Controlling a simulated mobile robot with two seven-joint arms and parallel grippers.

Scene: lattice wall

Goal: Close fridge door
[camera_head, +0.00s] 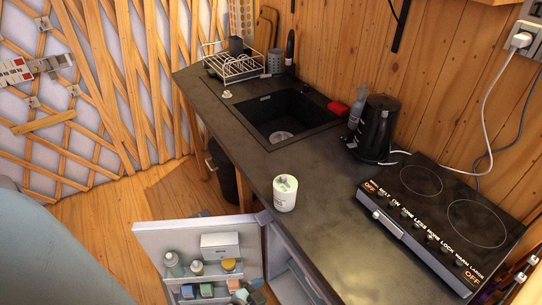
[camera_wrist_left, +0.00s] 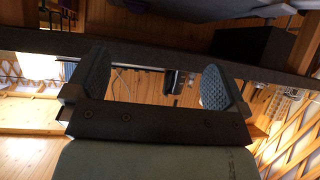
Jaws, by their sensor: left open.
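The white fridge door (camera_head: 146,238) stands wide open in the head view, swung out to the left from the fridge under the counter. Its inner side faces the camera and its shelves hold bottles, a white box and several small packs. Part of the fridge body (camera_head: 290,278) shows to the right of the door, and the counter hides the rest. My left gripper (camera_wrist_left: 157,84) is open in the left wrist view, with nothing between its fingers. Neither gripper shows in the head view, so the left gripper's distance from the door cannot be told.
The dark counter (camera_head: 330,215) carries a white cup (camera_head: 285,193), a sink (camera_head: 284,116), a black kettle (camera_head: 376,128) and a hob (camera_head: 440,215). A dark bin (camera_head: 222,170) stands under it. Wooden floor (camera_head: 105,215) is clear left of the door.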

